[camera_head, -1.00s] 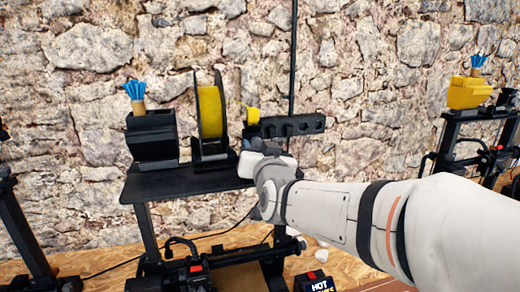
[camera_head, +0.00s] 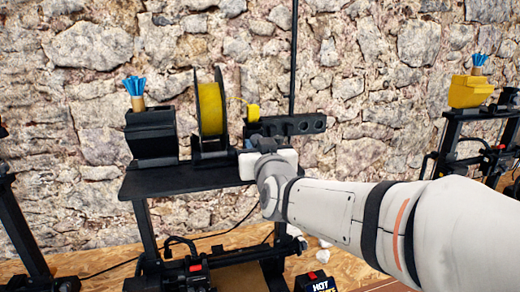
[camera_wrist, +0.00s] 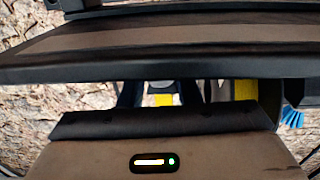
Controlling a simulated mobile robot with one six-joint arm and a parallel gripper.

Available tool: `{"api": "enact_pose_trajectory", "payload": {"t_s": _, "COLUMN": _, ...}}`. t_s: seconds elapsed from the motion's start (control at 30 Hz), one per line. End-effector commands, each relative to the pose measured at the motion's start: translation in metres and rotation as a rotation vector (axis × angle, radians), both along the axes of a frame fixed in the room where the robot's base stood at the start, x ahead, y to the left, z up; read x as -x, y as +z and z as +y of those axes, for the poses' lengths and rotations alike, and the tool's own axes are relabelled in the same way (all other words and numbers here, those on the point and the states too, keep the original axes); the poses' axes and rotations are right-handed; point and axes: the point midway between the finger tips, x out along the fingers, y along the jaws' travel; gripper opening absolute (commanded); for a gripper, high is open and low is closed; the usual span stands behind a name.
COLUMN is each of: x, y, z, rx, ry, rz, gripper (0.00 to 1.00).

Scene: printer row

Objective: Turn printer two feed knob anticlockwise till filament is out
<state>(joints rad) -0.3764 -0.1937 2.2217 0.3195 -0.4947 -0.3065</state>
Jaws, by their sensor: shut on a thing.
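The black printer frame (camera_head: 144,230) in the middle of the head view carries a top shelf (camera_head: 185,182). A spool of yellow filament (camera_head: 210,110) stands upright on the shelf. A thin yellow strand arches from the spool to a small yellow piece (camera_head: 253,112) on the black holed bar (camera_head: 302,124). My gripper (camera_head: 256,145) is just below this piece at the shelf's right end. The feed knob is not clearly seen; my gripper covers that spot. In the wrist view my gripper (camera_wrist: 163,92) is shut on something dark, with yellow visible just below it.
A black bin (camera_head: 152,139) holding blue brush-like bristles stands left of the spool. Another printer with a yellow holder (camera_head: 470,92) is at the right. The stone wall is close behind. A black box marked HOT (camera_head: 315,282) lies on the wooden bench.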

Motion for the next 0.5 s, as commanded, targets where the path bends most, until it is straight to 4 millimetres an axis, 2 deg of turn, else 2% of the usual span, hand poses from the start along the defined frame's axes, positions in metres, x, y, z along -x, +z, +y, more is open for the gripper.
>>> {"api": "enact_pose_trajectory", "payload": {"t_s": 0.17, "x": 0.0, "y": -0.0001, "z": -0.0002, "rx": -0.001, "ry": 0.0, "rz": 0.001, "gripper": 0.07}}
{"api": "enact_pose_trajectory", "payload": {"t_s": 0.2, "x": 0.0, "y": -0.0001, "z": -0.0002, "rx": -0.001, "ry": 0.0, "rz": 0.001, "gripper": 0.32}}
{"api": "enact_pose_trajectory", "payload": {"t_s": 0.43, "x": -0.0002, "y": 0.0, "z": -0.0005, "rx": -0.002, "ry": -0.001, "rz": 0.001, "gripper": 0.51}}
{"api": "enact_pose_trajectory", "payload": {"t_s": 0.5, "x": -0.0002, "y": 0.0, "z": -0.0006, "rx": -0.002, "ry": -0.001, "rz": 0.001, "gripper": 0.52}}
